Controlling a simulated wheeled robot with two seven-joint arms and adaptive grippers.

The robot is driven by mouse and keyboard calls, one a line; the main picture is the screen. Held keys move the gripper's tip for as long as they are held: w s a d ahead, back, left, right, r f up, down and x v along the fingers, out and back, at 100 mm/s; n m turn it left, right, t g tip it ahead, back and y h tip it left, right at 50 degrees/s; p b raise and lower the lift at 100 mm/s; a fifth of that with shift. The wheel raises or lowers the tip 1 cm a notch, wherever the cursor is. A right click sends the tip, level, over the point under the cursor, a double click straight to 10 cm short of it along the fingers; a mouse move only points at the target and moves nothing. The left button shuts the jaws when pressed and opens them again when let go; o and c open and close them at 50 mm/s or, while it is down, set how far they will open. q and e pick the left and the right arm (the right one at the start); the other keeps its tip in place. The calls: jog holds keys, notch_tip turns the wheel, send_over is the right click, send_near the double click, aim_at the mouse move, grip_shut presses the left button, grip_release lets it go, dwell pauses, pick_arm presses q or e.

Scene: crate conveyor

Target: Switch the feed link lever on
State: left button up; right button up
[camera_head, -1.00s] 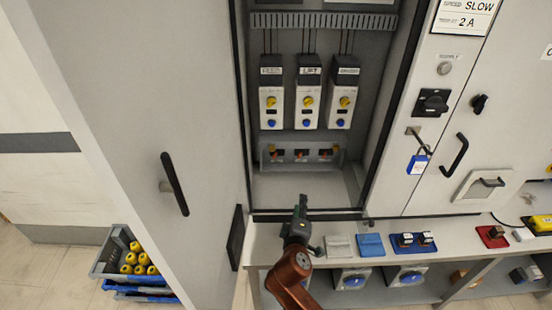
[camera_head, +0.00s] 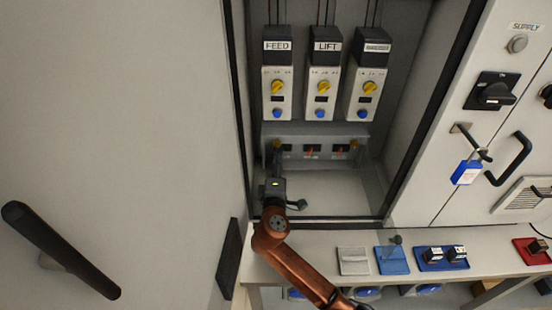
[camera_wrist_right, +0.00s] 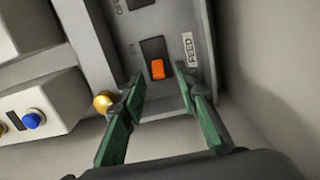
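The feed link lever (camera_wrist_right: 157,69) is a small orange lever in a dark slot beside the FEED label (camera_wrist_right: 188,50) in the right wrist view. Its orange part sits at the slot end nearer my gripper. My right gripper (camera_wrist_right: 160,80) is open, with one green finger on each side of the lever and a gap to it. In the head view the right gripper (camera_head: 277,152) reaches into the cabinet at the left end of the link panel (camera_head: 330,138) and largely hides the feed link. My left gripper is not in view.
The FEED drive (camera_head: 278,82), LIFT drive (camera_head: 322,82) and a third drive (camera_head: 368,82) hang above the panel. A brass knob (camera_wrist_right: 103,102) is close beside one finger. The open cabinet door (camera_head: 130,120) stands left. A shelf (camera_head: 318,262) with trays runs below.

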jog(key=shift+w+d, duration=0.1)
jog(key=shift+w, duration=0.3)
jog(key=shift+r, duration=0.1)
grip_shut()
dwell(0.3)
